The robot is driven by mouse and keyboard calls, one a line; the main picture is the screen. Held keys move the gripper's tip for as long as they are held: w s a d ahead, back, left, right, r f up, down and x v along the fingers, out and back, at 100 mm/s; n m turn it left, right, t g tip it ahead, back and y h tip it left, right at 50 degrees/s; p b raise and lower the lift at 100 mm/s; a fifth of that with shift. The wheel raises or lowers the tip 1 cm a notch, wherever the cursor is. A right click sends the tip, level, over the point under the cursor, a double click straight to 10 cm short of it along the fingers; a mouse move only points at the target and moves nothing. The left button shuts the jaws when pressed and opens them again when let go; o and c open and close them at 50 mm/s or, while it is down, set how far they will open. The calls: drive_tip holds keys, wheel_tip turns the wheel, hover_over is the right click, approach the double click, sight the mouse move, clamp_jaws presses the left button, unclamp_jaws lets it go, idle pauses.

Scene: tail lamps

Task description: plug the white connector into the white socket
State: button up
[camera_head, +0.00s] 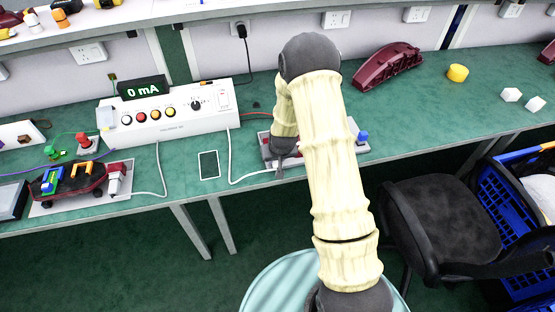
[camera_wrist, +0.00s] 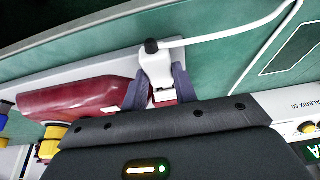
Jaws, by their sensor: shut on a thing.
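My gripper (camera_wrist: 159,76) is shut on the white connector (camera_wrist: 156,62), one dark finger on each side of it. A black sleeve at the connector's back end leads into a white cable (camera_wrist: 225,38). A small white block shows just in front of the connector between the fingers; I cannot tell whether it is the connector's nose or the white socket. A dark red lamp (camera_wrist: 85,97) lies beside it on a grey plate (camera_wrist: 118,66). In the head view my gripper (camera_head: 283,160) is over the right-hand station, largely hidden by my arm.
The tester box (camera_head: 168,112) reads 0 mA. Another lamp (camera_head: 72,182) is clamped at far left. A loose red lamp housing (camera_head: 389,66) and yellow cylinder (camera_head: 458,73) stand behind. A chair (camera_head: 445,215) stands at right.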

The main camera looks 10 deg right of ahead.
drive_tip(key=shift+w, duration=0.45)
idle(0.4)
drive_tip(key=o, duration=1.1)
drive_tip(key=shift+c, duration=0.2)
drive_tip(key=shift+r, duration=0.1)
drive_tip(key=v, duration=1.7)
drive_tip(key=shift+s+b, duration=0.15)
drive_tip(key=shift+b, duration=0.25)
drive_tip(key=s+r+g+p, duration=0.1)
drive_tip(key=s+r, duration=0.3)
drive_tip(key=s, duration=0.4)
drive_tip(key=s+r+p, duration=0.2)
drive_tip(key=s+r, duration=0.2)
drive_tip(key=s, duration=0.5)
drive_tip(key=shift+r+g+p, duration=0.3)
drive_tip(key=shift+g, duration=0.1)
